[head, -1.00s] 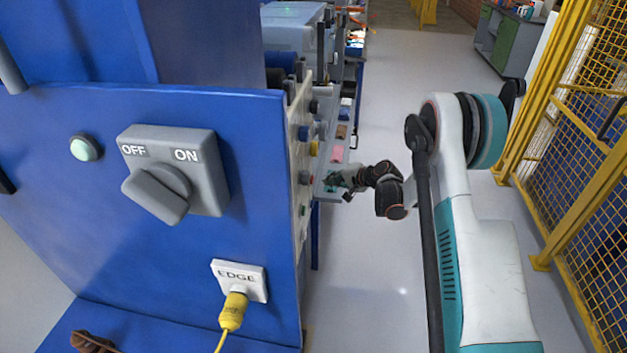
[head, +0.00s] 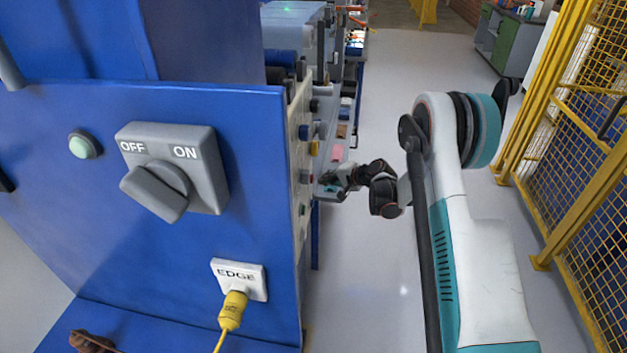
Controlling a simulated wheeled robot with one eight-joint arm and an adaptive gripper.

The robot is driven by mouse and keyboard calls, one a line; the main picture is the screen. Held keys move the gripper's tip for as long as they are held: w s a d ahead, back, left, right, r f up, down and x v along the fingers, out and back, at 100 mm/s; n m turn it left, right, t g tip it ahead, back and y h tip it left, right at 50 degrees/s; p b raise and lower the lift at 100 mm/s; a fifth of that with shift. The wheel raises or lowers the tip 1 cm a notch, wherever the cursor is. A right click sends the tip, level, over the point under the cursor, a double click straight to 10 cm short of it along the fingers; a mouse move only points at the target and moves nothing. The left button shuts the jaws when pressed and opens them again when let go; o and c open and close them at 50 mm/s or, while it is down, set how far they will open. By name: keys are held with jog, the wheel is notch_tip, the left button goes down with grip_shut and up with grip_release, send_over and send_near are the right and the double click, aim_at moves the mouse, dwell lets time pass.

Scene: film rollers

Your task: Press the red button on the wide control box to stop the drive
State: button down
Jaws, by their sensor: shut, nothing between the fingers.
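The side of the blue machine has a pale panel (head: 295,190), seen at a steep angle, with a column of small coloured buttons. A small reddish button (head: 304,177) sits low on it, between a blue one above and a green one below. The outline of a wide control box cannot be told at this angle. My gripper (head: 328,182) is shut and empty, to the right of the panel at about the reddish button's height. Its fingertips are small and dark here, and whether they touch the panel cannot be told.
The near blue face carries a grey OFF/ON rotary switch (head: 172,170), a pale green lamp (head: 84,145) and an EDGE socket (head: 240,278) with a yellow plug. A ledge with small items lies behind my gripper. Yellow mesh fencing (head: 570,150) stands right; grey floor between is open.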

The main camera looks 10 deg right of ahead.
jog(key=shift+a, duration=0.1)
dwell(0.7)
jog(key=shift+w+a, duration=0.15)
jog(key=shift+a, duration=0.15)
jog(key=shift+w+a+b, duration=0.15)
jog(key=shift+a+b, duration=0.15)
jog(key=shift+a, duration=0.15)
dwell(0.9)
jog(key=shift+d, duration=0.1)
jog(key=shift+s+d, duration=0.3)
jog(key=shift+d, duration=0.4)
jog(key=shift+d, duration=0.15)
jog(key=d, duration=0.1)
jog(key=s+d, duration=0.1)
jog(key=d, duration=0.2)
jog(key=shift+s+d+b, duration=0.25)
jog(key=shift+b, duration=0.05)
jog(key=shift+r, duration=0.1)
dwell(0.7)
